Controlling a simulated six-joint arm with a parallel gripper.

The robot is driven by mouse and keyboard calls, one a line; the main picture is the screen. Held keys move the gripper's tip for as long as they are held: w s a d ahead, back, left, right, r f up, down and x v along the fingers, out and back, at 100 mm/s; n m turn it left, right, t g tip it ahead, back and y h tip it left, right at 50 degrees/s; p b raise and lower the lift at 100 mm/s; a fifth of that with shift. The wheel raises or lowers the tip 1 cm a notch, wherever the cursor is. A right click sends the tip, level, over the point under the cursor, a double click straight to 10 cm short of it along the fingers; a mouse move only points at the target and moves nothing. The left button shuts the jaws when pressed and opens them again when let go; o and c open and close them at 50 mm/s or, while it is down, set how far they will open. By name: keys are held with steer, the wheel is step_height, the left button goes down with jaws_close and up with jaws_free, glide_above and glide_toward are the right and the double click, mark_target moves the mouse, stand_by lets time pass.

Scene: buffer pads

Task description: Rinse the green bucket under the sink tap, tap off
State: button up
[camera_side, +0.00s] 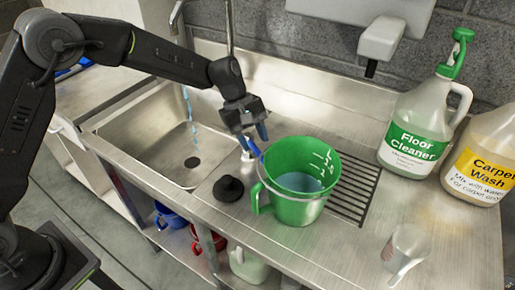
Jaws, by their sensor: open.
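The green bucket (297,212) stands upright on the steel counter, right of the sink basin, partly over a slotted drain grate. Pale blue liquid (298,182) shows inside it, and white marks run up its inner wall. Its green handle points to the front left. My gripper (254,140) is open at the bucket's upper left rim, with its blue fingertips pointing down. I cannot tell whether they touch the rim. The tap (176,17) is over the sink basin (158,132), and a thin broken stream of water (188,103) falls from it towards the drain.
A black plug (228,188) lies left of the bucket. A Floor Cleaner bottle (415,125) and a Carpet Wash bottle (487,150) stand at the right. A clear cup (406,246) is at the front right. Blue and red items (208,238) are on the lower shelf.

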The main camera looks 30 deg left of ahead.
mark_target(259, 152)
steer(key=shift+x, duration=1.65)
jaws_close()
